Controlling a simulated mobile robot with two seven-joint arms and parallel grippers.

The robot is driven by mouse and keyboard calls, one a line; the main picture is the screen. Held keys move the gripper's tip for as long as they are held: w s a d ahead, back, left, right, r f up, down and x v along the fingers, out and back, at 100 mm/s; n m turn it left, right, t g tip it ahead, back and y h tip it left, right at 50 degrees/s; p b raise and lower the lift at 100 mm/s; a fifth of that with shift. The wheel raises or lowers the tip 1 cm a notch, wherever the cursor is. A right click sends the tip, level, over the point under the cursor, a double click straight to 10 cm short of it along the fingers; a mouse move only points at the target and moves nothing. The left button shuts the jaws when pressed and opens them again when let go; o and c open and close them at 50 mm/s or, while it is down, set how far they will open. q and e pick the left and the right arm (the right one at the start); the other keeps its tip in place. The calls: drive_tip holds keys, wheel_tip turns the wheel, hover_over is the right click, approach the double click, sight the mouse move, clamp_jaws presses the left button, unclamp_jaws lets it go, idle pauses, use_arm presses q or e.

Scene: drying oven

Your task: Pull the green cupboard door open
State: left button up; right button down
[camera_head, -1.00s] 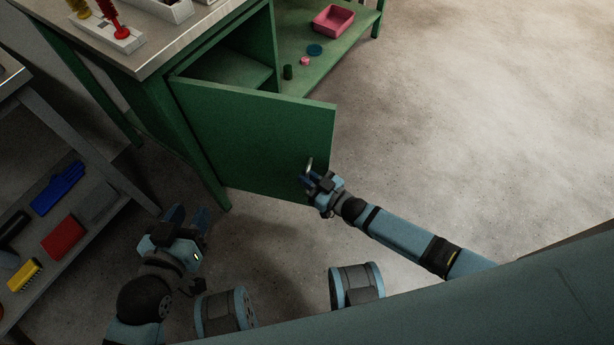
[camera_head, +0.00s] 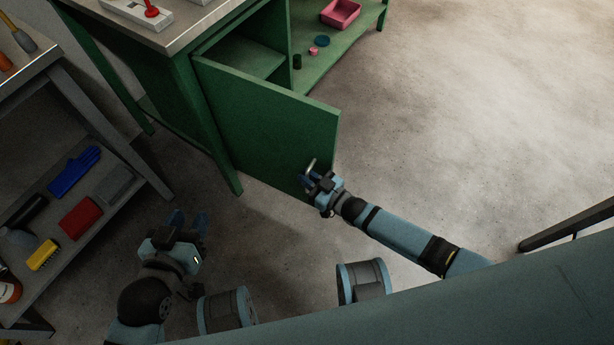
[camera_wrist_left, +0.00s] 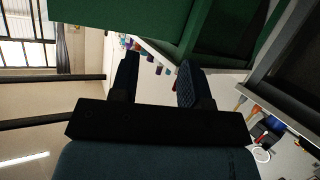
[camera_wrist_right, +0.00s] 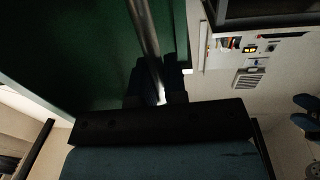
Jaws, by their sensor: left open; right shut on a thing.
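The green cupboard door (camera_head: 262,121) stands ajar below the workbench top, swung out from the cupboard so that its dark interior (camera_head: 243,58) shows. Its metal bar handle (camera_head: 310,166) sits near the door's free edge. My right gripper (camera_head: 312,177) is shut on this handle; in the right wrist view the bar (camera_wrist_right: 147,45) runs between its fingers (camera_wrist_right: 157,84). My left gripper (camera_head: 187,222) is open and empty, low over the floor to the left of the door. In the left wrist view its fingers (camera_wrist_left: 160,80) are apart with nothing between them.
A grey shelf rack (camera_head: 130,172) at the left holds a blue glove (camera_head: 74,172), a red item (camera_head: 80,218) and a yellow brush (camera_head: 43,254). A pink bin (camera_head: 340,13) sits on the green lower shelf. The floor (camera_head: 450,110) to the right is clear.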

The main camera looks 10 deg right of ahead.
use_arm(q)
drive_tip(key=shift+d, duration=0.1)
use_arm(e)
drive_tip(key=c, duration=1.2)
unclamp_jaws()
use_arm(q)
drive_tip(key=shift+w+r, duration=0.15)
use_arm(e)
drive_tip(key=shift+s+d, duration=0.1)
drive_tip(key=shift+s, duration=0.05)
use_arm(q)
drive_tip(key=shift+s+a+f+g+y+p, duration=0.3)
drive_tip(key=shift+s+a+f+g+p, duration=0.25)
drive_tip(key=shift+f+p, duration=0.5)
use_arm(e)
drive_tip(key=shift+v, duration=6.75)
use_arm(q)
drive_tip(key=shift+r, duration=0.3)
